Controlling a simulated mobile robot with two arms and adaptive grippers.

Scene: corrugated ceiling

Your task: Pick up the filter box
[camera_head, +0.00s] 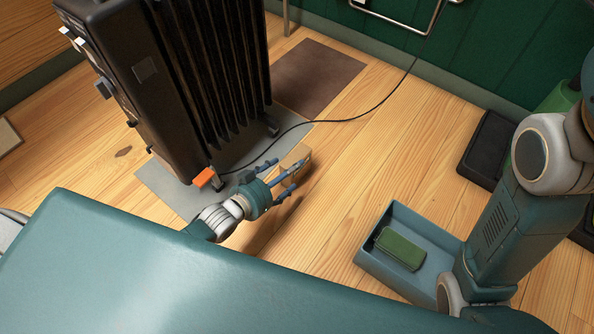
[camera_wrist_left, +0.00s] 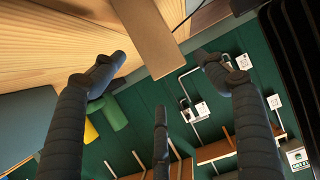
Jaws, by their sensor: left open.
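A small tan box (camera_head: 300,154), the likely filter box, is by the floor beside the black heater. It also shows at the top of the left wrist view (camera_wrist_left: 148,36), ahead of the fingertips. My left gripper (camera_head: 286,177) reaches in from the left, with its fingers spread at the near side of the box. In the left wrist view my left gripper (camera_wrist_left: 160,62) is open, with the box's end between the two outer fingers. I cannot tell whether any finger touches it. My right arm is at the right, but its gripper is not in view.
The black finned heater (camera_head: 205,80) stands just behind and left of the left gripper. Its black cord (camera_head: 340,120) runs across the floor to the green wall. A blue-grey tray (camera_head: 380,262) holds a green case (camera_head: 400,249). The wooden floor between is clear.

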